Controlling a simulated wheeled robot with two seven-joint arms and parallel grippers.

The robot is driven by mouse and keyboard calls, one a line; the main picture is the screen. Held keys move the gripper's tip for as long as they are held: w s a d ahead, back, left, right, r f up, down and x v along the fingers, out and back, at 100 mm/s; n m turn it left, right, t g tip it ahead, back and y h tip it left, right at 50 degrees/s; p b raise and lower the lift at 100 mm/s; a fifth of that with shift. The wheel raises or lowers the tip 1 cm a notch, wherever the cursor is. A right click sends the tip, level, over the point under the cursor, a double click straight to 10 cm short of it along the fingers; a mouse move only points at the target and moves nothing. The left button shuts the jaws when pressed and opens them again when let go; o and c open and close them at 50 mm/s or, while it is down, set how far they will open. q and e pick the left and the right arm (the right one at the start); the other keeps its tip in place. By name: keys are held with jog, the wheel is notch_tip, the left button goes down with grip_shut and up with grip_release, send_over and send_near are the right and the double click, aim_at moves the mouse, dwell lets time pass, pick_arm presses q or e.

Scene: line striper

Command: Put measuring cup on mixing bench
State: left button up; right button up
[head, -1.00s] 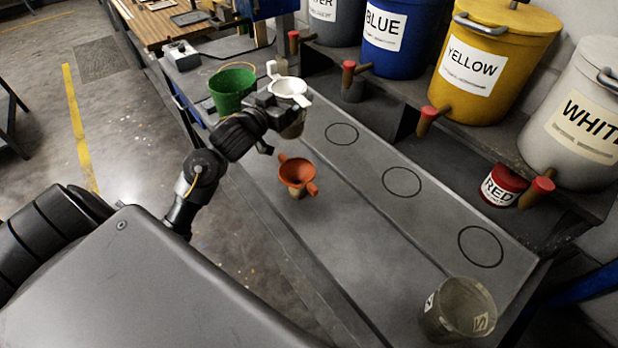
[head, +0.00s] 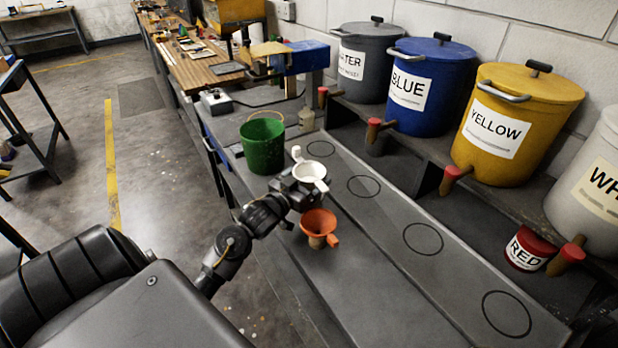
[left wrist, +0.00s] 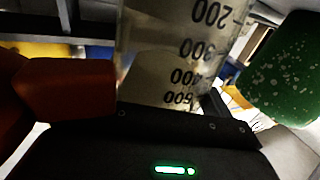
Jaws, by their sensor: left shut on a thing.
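My left gripper (head: 306,190) is shut on the clear measuring cup (left wrist: 185,50), which has dark volume marks in the left wrist view. In the head view the gripper hides most of the cup. A white two-handled piece (head: 310,171) shows at the top of the cup. Gripper and cup are over the grey mixing bench (head: 400,290), just behind the orange funnel (head: 318,222) and right of the green bucket (head: 262,145). I cannot tell the cup's height above the bench. My right gripper is out of view.
Several black rings mark the bench; the ring (head: 423,238) and its surroundings are clear. Blue (head: 432,85) and yellow (head: 515,120) bins stand on the shelf at right, with taps jutting out. A red can (head: 528,248) sits below them.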

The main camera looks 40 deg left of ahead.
pick_arm(q)
jog(key=o, duration=1.7)
jog(key=shift+f, duration=0.1)
jog(key=shift+s, duration=0.1)
jog(key=shift+s+d+r+b, duration=0.1)
jog(key=shift+s+b, duration=0.55)
jog(key=shift+s, duration=2.35)
jog(key=shift+s+d+r+b, duration=0.1)
jog(key=shift+s+b, duration=0.55)
jog(key=shift+s, duration=2.3)
